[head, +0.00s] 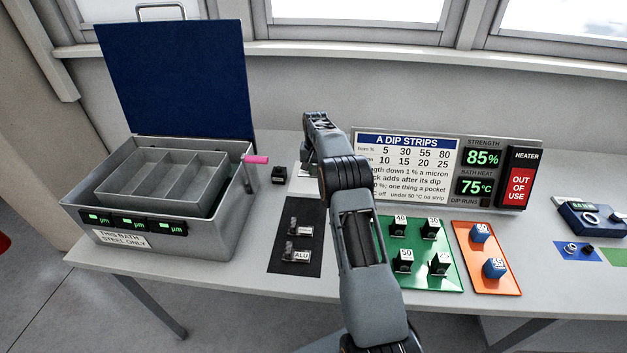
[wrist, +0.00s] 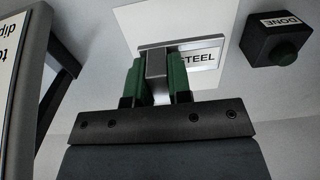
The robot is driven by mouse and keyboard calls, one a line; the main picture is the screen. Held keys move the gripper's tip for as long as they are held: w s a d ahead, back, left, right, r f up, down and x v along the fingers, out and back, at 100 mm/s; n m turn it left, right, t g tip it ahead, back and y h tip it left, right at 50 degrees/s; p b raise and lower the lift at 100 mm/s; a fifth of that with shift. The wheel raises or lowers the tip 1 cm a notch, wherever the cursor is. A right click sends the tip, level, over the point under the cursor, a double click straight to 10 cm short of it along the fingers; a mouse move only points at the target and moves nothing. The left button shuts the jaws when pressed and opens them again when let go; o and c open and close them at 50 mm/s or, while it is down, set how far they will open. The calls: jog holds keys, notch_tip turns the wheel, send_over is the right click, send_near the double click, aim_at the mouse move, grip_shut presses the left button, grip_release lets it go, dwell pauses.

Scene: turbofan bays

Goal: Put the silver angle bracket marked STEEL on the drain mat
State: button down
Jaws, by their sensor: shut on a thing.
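The silver angle bracket (wrist: 203,58) shows in the wrist view, with the word STEEL on its plate. My gripper (wrist: 157,78) has its green fingers shut on the bracket's upright part. A white sheet (wrist: 142,20) lies beneath the bracket; I cannot tell whether they touch. In the head view my gripper (head: 309,168) is over this white sheet (head: 304,186) at the back of the bench, and my arm hides much of it. The bracket cannot be made out there. No label naming a drain mat is visible.
A black DONE block (head: 279,174) stands just left of my gripper. A dark mat (head: 284,262) holds two brackets, one marked ALU. The open grey bath (head: 190,232) is at left, a sign board (head: 408,150) at right. Green (head: 425,276) and orange (head: 500,283) trays hold blocks.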

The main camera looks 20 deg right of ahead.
aim_at(314, 187)
jog(key=shift+a+f+p, duration=0.1)
jog(key=shift+f+p, duration=0.4)
jog(key=shift+f, duration=2.35)
jog(key=shift+f, duration=0.1)
jog(key=c, duration=1.1)
grip_release()
jog(key=shift+o, duration=0.2)
